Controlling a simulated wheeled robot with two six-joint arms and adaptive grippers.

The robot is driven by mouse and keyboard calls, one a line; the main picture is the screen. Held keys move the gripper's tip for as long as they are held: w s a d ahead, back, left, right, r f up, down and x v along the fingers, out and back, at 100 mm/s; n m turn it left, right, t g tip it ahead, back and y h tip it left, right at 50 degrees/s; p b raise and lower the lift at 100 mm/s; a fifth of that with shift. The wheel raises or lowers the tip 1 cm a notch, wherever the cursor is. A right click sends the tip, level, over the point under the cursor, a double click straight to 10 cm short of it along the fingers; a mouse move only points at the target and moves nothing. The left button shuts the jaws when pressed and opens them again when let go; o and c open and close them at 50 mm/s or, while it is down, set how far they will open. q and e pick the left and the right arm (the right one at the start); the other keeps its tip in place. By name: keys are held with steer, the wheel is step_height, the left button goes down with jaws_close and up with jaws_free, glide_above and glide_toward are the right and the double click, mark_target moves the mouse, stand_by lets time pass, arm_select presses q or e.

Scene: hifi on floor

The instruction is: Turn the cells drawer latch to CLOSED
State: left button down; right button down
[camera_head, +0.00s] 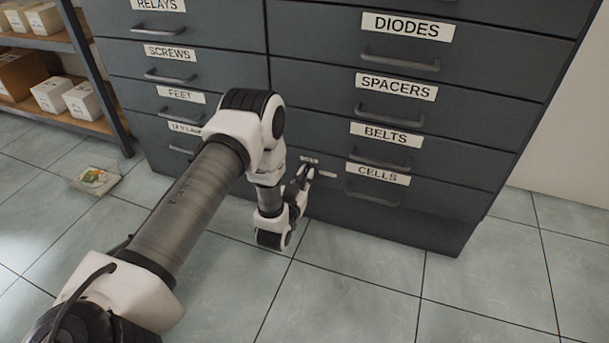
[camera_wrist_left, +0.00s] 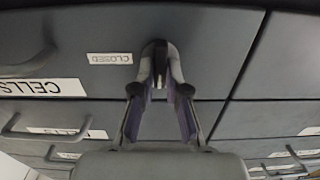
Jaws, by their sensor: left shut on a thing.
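The cells drawer (camera_head: 400,205) is the lowest drawer of the right column of a dark grey cabinet, with a CELLS label (camera_head: 378,174) and a bar handle (camera_head: 372,198). My left gripper (camera_head: 306,174) is at the drawer's upper left, shut on the small dark latch, which is mostly hidden between the fingers. In the left wrist view the gripper (camera_wrist_left: 162,50) shows its fingertips close together against the drawer front. The CLOSED label (camera_wrist_left: 109,59) is beside the fingertips there, upside down. A second small label (camera_head: 309,159) sits just above the gripper in the head view. My right gripper is out of view.
Other shut drawers rise above, including the BELTS drawer (camera_head: 440,155). A shelf with boxes (camera_head: 50,95) stands at the left, with a small clear tray (camera_head: 95,179) on the floor. The tiled floor (camera_head: 350,290) in front is clear.

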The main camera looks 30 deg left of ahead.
arm_select(q)
steer(key=shift+r+m+p, duration=0.2)
steer(key=shift+m+p, duration=0.3)
steer(key=shift+p, duration=0.1)
steer(key=shift+d+f+m+p, duration=0.1)
steer(key=shift+f+m+p, duration=0.05)
steer(key=shift+m+p, duration=2.3)
steer(key=shift+d+f+m+p, duration=0.15)
steer(key=shift+m+p, duration=1.65)
steer(key=shift+m, duration=1.3)
steer(key=shift+f+m+p, duration=0.15)
steer(key=shift+m+p, duration=1.95)
steer(key=shift+m, duration=0.65)
steer(key=c, duration=1.2)
jaws_free()
